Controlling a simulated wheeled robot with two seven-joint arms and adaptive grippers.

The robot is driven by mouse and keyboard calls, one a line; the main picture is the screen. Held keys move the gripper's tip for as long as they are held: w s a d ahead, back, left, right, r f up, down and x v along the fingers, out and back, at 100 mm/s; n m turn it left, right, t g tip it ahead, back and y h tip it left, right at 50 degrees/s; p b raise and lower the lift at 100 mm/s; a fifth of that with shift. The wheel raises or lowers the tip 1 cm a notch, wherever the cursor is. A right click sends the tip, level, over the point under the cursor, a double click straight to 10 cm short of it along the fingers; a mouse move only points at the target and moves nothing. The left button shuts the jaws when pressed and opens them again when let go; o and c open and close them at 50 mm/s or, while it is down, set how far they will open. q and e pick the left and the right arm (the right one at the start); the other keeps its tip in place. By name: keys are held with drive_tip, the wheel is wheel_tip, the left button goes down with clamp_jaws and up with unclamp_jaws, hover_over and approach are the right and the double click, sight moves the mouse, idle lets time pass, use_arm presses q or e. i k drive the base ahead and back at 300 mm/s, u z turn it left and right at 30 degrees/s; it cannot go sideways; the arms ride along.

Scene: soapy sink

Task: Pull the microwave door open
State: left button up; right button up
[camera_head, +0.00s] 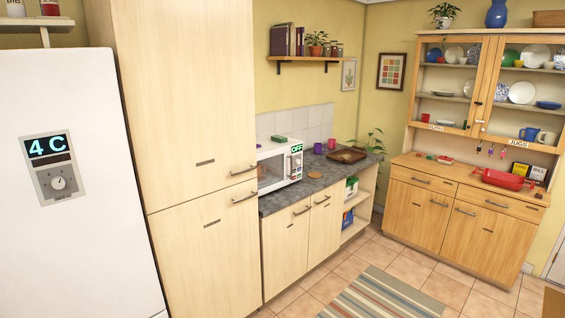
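The white microwave (278,168) stands on the grey counter, partly hidden on its left by the tall wooden cabinet. Its door (273,171) faces the room and looks shut, with a dark window. A handle (290,167) stands at the door's right side. A green "OFF" display (296,149) sits on the panel at the right of the front. Neither of my grippers is in view.
A tall wooden cabinet (195,120) stands left of the microwave, beside a white fridge (60,220). A round brown coaster (314,195) lies on the counter (335,180). A tray (346,155) is farther back. Tiled floor with a striped rug (380,298) is open in front.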

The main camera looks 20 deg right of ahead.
sight(287, 160)
drive_tip(key=i, duration=0.3)
drive_tip(key=z, duration=1.15)
drive_tip(key=i, duration=3)
drive_tip(key=u, duration=1.2)
